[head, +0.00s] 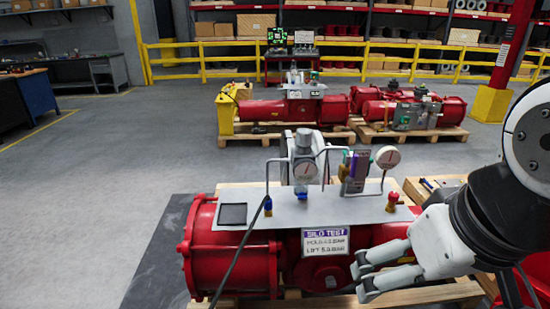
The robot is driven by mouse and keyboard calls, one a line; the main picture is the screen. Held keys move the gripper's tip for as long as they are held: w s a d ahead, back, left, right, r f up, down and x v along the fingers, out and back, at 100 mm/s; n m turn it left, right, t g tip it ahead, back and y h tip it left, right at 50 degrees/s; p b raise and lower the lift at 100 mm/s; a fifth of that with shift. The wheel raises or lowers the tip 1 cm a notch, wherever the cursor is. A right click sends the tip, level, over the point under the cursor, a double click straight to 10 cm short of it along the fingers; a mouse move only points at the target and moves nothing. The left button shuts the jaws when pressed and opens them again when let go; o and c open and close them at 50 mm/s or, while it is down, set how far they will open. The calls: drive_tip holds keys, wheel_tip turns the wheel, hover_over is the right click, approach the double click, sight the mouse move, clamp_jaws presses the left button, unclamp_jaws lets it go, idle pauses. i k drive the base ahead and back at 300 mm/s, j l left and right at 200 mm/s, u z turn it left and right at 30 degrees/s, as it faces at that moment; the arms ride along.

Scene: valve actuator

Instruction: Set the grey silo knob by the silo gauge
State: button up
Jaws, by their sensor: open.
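A grey knob (304,138) tops a grey regulator body standing on the metal plate of the red actuator (232,262). A round white gauge (306,170) sits on the front of that body, below the knob. A second round gauge (388,157) stands on a pipe further right. I cannot tell from labels which one is the silo gauge, and the needles are too small to read. A sign (326,243) on the actuator's front reads SILO TEST. My gripper (362,277) is open and empty, in front of the actuator's right part, lower than the knob and to its right.
A small block with green and purple parts (354,172) stands between the two gauges. Thin pipes and a dark cable rise around the plate. The actuator rests on a wooden pallet (440,293). More red actuators (262,111) stand behind. Grey floor is clear at left.

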sight(304, 139)
drive_tip(key=i+j, duration=0.1)
drive_tip(key=i, duration=0.45)
drive_tip(key=i+j, duration=0.1)
drive_tip(key=i, duration=0.45)
drive_tip(key=l+z, duration=0.05)
